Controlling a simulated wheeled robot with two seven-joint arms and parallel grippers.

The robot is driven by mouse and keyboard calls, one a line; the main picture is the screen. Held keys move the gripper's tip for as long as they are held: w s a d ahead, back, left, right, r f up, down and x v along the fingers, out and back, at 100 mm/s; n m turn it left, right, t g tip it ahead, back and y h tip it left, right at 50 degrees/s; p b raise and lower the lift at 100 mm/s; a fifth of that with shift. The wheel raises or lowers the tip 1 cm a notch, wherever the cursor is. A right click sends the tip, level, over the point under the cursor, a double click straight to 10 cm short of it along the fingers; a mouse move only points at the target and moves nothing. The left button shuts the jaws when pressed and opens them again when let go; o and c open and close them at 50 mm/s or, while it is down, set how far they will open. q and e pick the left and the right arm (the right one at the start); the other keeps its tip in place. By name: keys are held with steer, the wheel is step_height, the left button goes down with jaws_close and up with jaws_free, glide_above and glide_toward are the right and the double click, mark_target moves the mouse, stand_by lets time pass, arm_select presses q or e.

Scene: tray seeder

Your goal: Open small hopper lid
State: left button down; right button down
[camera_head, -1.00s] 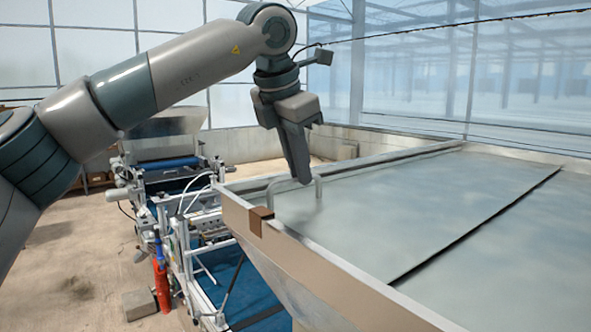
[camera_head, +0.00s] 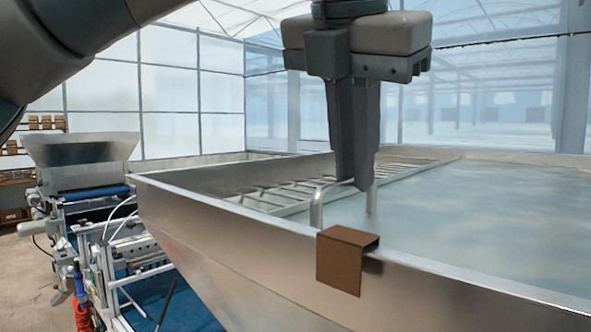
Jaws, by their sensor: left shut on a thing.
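The hopper lid (camera_head: 440,218) is a flat, pale grey metal panel in the top of the large metal hopper (camera_head: 240,255). Its bent-bar handle (camera_head: 316,210) stands up near the front rim. My left gripper (camera_head: 357,180) comes down from above and is shut on the top bar of this handle, its fingers hiding part of it. To the left of the lid, a strip of metal grille (camera_head: 290,194) is uncovered. My right gripper is not in view.
A brown bracket (camera_head: 340,262) hangs over the hopper's front rim, just before the handle. A seeding machine with a metal bin (camera_head: 82,160) stands at the left. Greenhouse walls close off the back.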

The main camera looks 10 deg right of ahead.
mark_target(390, 233)
arm_select(q)
steer(key=shift+s+d+r, duration=0.1)
steer(key=shift+s+d, duration=0.6)
steer(key=shift+s, duration=0.25)
steer(key=shift+s+d+r, duration=0.1)
steer(key=shift+s+d, duration=0.55)
steer(key=shift+s, duration=0.25)
steer(key=c, duration=1.8)
jaws_free()
steer(key=shift+f, duration=0.1)
steer(key=shift+s+a+r+b, duration=0.1)
steer(key=shift+r+b, duration=0.25)
steer(key=shift+r, duration=0.1)
steer(key=v, duration=1.6)
steer(key=shift+s+a+r, duration=0.15)
steer(key=shift+s+r, duration=0.05)
